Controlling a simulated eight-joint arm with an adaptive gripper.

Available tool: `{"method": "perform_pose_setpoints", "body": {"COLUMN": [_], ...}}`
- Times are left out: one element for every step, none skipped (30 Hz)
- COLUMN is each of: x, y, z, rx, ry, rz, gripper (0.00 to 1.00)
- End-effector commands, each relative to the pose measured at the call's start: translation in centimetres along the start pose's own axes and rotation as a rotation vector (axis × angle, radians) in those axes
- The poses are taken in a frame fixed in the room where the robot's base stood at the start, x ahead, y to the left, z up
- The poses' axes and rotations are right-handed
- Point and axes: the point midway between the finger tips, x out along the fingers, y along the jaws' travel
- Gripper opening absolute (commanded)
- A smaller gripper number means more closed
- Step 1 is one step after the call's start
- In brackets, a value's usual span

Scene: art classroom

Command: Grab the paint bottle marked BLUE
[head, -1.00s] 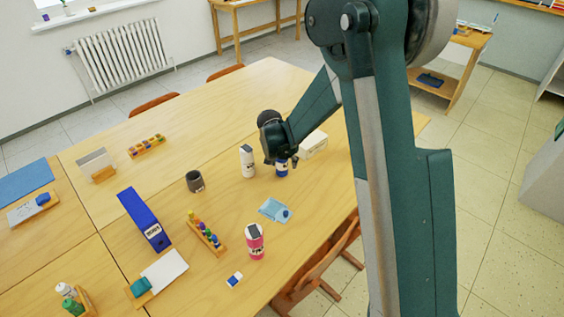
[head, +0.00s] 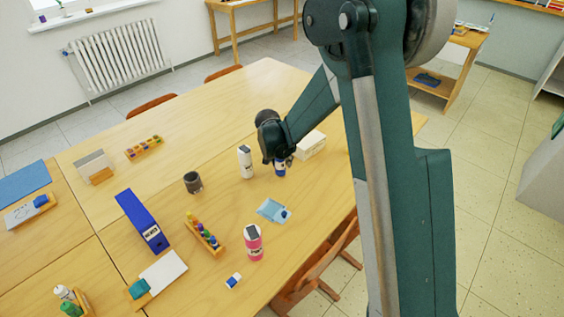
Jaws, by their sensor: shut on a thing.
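The blue paint bottle (head: 280,170) stands on or just above the table, right of a white bottle. Its upper part is hidden by my gripper (head: 279,160), and its label is too small to read. My gripper comes down over it from above and is shut on it. The fingers are small and partly hidden, and I cannot tell whether the bottle's base touches the table. The white bottle (head: 245,162) and a pink bottle (head: 253,243) stand apart from my gripper.
A white box (head: 310,145) lies close behind and right of the blue bottle. A light blue cloth (head: 272,210) lies in front. A dark cup (head: 192,183), a blue binder (head: 142,220) and a rack of small bottles (head: 205,233) stand further left. The table's back half is mostly clear.

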Motion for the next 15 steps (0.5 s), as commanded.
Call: {"method": "perform_pose_setpoints", "body": {"x": [-0.4, -0.6, -1.0, -1.3, -1.6, -2.1, -2.5, -2.9, -3.5, -3.9, -4.3, -4.9, -5.3, -5.7, -6.2], "y": [0.0, 0.0, 0.0, 0.0, 0.0, 0.0, 0.0, 0.0, 0.0, 0.0, 0.0, 0.0, 0.0, 0.0, 0.0], "z": [-0.2, -0.3, -0.4, -0.5, -0.6, -0.8, -1.0, -1.2, -1.4, -1.6, -1.7, -2.0, -2.2, -2.3, -2.5], "rx": [0.0, 0.0, 0.0, 0.0, 0.0, 0.0, 0.0, 0.0, 0.0, 0.0, 0.0, 0.0, 0.0, 0.0, 0.0], "ry": [0.0, 0.0, 0.0, 0.0, 0.0, 0.0, 0.0, 0.0, 0.0, 0.0, 0.0, 0.0, 0.0, 0.0, 0.0], "rz": [0.0, 0.0, 0.0, 0.0, 0.0, 0.0, 0.0, 0.0, 0.0, 0.0, 0.0, 0.0, 0.0, 0.0, 0.0], "gripper": [0.11, 0.11, 0.11, 0.11, 0.11, 0.11, 0.11, 0.11, 0.11, 0.11, 0.11, 0.11, 0.11, 0.11, 0.11]}}
